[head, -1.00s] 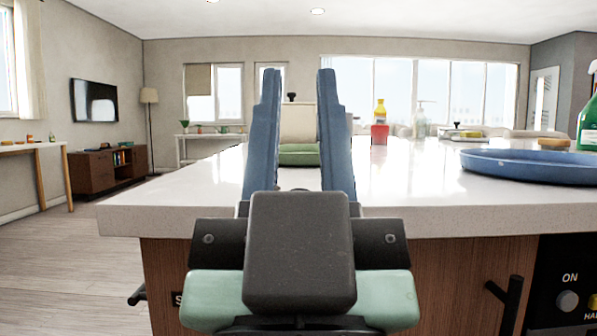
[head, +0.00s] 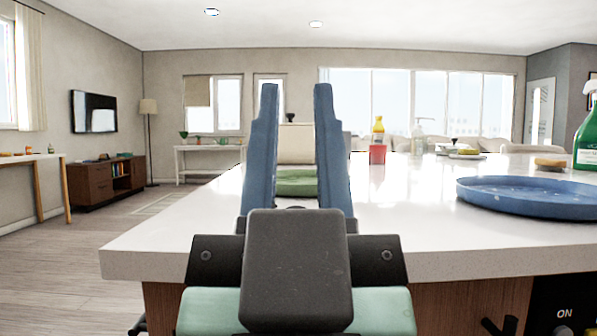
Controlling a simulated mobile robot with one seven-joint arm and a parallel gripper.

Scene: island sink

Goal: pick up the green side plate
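The green side plate (head: 297,187) lies on the white counter, seen low and edge-on between my gripper's fingers in the head view. Its left and right ends are hidden behind the fingers. My gripper (head: 295,90) is open, its two blue fingers wide apart with nothing held between them. The fingers point forward over the near part of the counter. The plate appears beyond them; how far cannot be told from this view.
A beige object (head: 297,145) stands behind the plate. On the right of the counter (head: 400,225) are a large blue tray (head: 540,212), a green spray bottle (head: 587,140), a red-and-yellow bottle (head: 378,140) and a clear pump bottle (head: 418,137). The left front of the counter looks clear.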

